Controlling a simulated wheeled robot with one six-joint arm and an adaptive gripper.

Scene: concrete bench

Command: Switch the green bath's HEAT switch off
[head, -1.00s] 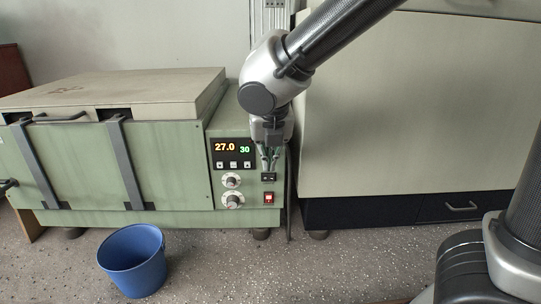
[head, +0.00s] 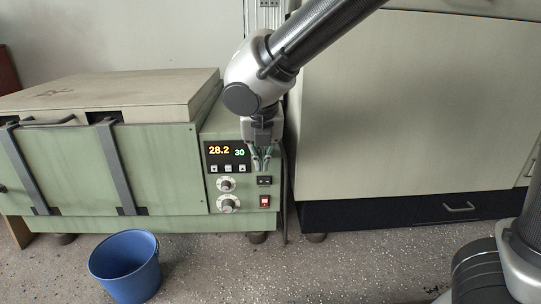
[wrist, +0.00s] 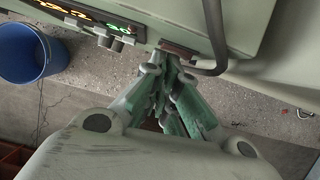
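The green bath (head: 160,185) stands at the left with its control panel at its right end. Its display (head: 227,152) reads 28.2 and 30. A black switch (head: 264,181) sits on the panel's right side, with a red, lit-looking switch (head: 265,201) below it. Their labels are too small to read, so I cannot tell which is marked HEAT. My gripper (head: 261,167) points down in front of the panel, just above the black switch. Its green fingers (wrist: 162,68) come together at the tips with nothing visible between them. Contact with the panel cannot be judged.
Two round knobs (head: 227,195) are left of the switches. A blue bucket (head: 125,266) stands on the floor in front. A large pale cabinet (head: 410,110) is close to the right of the bath. A dark bent bar (wrist: 214,40) runs beside the panel.

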